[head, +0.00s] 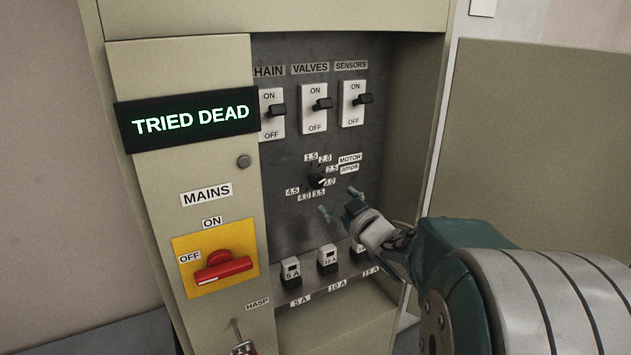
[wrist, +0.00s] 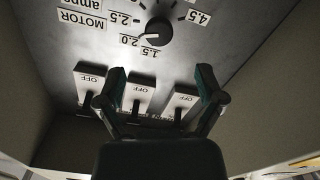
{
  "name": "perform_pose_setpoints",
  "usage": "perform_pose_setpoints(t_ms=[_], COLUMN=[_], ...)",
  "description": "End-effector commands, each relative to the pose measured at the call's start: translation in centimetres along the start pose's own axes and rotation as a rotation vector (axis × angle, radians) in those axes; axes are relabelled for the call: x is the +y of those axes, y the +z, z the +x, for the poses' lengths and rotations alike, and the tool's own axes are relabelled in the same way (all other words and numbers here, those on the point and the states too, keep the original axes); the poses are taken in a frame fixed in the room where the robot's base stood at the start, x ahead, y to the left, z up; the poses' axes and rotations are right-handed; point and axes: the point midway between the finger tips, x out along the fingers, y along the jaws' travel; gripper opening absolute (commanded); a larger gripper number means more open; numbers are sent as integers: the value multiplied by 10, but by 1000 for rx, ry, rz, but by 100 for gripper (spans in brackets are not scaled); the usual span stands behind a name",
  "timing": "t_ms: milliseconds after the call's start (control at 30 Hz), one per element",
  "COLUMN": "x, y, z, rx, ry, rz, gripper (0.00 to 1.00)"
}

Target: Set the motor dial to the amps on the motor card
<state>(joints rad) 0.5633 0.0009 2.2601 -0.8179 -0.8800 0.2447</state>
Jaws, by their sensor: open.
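The motor dial (head: 317,181) is a small dark knob on the grey panel, ringed by amp labels from 1.5 to 4.5. It also shows at the top of the wrist view (wrist: 158,30), upside down. A pale pointer mark shows on it; in the wrist view it seems to point near 2.0, but I cannot read it surely. My gripper (head: 340,202) is open and empty, just below and right of the dial in the head view. In the wrist view its fingers (wrist: 161,78) are spread apart, clear of the dial. The motor card is not visible.
Three switches, CHAIN (head: 272,113), VALVES (head: 316,107) and SENSORS (head: 353,103), sit above the dial. Fuse blocks (head: 327,259) sit below it. On the left are a lit TRIED DEAD display (head: 190,119) and a red mains handle (head: 222,270). Cabinet walls flank the recessed panel.

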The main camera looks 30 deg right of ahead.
Motion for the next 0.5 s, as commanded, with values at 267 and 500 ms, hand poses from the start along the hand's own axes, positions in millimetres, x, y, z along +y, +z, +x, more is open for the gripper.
perform_pose_setpoints(t_ms=[267, 500], x=[-2, -1], y=[1, 1], z=[53, 87], rx=[0, 0], ry=[-4, -2], rz=[-1, -1], gripper=[87, 87])
